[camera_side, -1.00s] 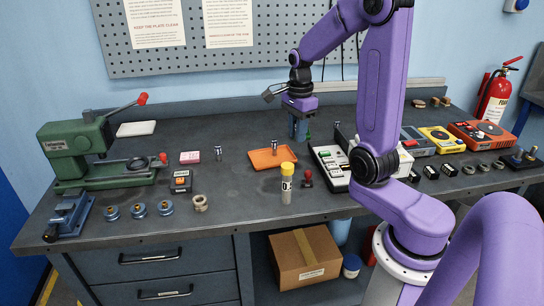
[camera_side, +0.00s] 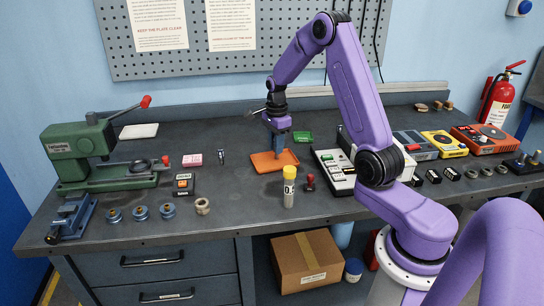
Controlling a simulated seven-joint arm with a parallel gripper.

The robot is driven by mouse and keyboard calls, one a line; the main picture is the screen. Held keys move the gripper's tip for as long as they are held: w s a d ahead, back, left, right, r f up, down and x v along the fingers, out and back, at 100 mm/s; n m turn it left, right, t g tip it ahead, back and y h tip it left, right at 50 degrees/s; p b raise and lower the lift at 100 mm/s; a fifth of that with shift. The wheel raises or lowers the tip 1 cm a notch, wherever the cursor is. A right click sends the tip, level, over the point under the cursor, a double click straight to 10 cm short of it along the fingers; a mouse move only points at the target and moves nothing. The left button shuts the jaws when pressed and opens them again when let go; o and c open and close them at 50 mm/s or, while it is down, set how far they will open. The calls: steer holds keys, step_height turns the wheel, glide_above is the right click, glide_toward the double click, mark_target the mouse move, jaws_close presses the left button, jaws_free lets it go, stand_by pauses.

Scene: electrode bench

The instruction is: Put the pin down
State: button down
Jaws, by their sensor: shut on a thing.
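My gripper (camera_side: 278,153) points straight down over the orange tray (camera_side: 262,165), with its fingertips low, close to the tray floor. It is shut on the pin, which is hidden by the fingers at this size. I cannot tell whether the pin touches the tray. Another small metal pin-like piece (camera_side: 221,157) stands upright on the bench, left of the tray.
A green press (camera_side: 82,155) stands left.

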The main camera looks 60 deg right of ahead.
mark_target(272, 164)
steer(key=shift+w+d+f, duration=0.25)
steer(key=shift+w+f, duration=0.35)
steer(key=shift+f, duration=0.15)
steer(key=shift+w+d+f, duration=0.2)
steer(key=shift+w+f, duration=0.35)
steer(key=shift+f, duration=1.65)
steer(key=c, duration=1)
jaws_free()
steer(key=shift+f, duration=0.1)
